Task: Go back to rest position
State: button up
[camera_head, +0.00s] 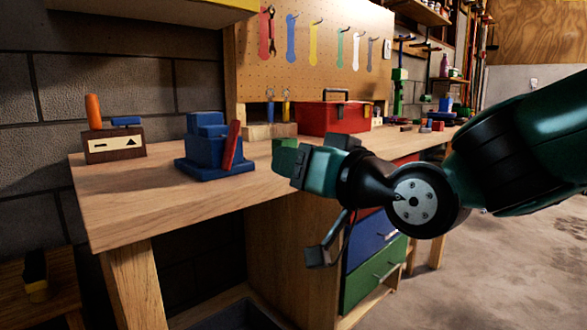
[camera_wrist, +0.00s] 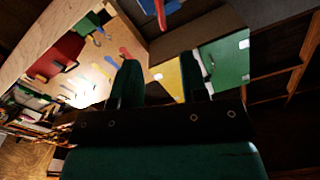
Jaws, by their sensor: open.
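My gripper (camera_head: 285,157) is green and black and reaches in from the right in the head view, in front of the workbench (camera_head: 130,192). It points left, over or near the bench's front edge. In the wrist view, my gripper (camera_wrist: 162,75) shows two green fingers standing apart with nothing held between them. The wrist view is tilted and shows the pegboard and a yellow and green panel (camera_wrist: 230,65) beyond the fingers.
A blue vise (camera_head: 205,148) stands on the bench left of my gripper. A red toolbox (camera_head: 330,118) stands behind it. A wooden box (camera_head: 115,147) with an orange handle is at the far left. Drawers (camera_head: 372,240) are below. The floor (camera_head: 500,250) at right is clear.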

jog(key=shift+s+d, duration=0.4)
jog(key=shift+d, duration=0.05)
jog(key=shift+f, duration=0.1)
jog(key=s+d+f+n+g+h, duration=0.1)
jog(key=s+d+f+g+h, duration=0.3)
jog(key=s+d+f+g, duration=0.45)
jog(key=s+d+f+n+g+h, duration=0.1)
jog(key=s+d+f+g+h, duration=0.35)
jog(key=s+f, duration=0.55)
notch_tip(320, 180, up, 33)
jog(key=s+p, duration=0.1)
jog(key=p, duration=2.9)
jog(key=shift+s+a+f+n+g+y, duration=0.2)
jog(key=shift+s+n+g+y, duration=0.15)
jog(key=shift+y, duration=0.1)
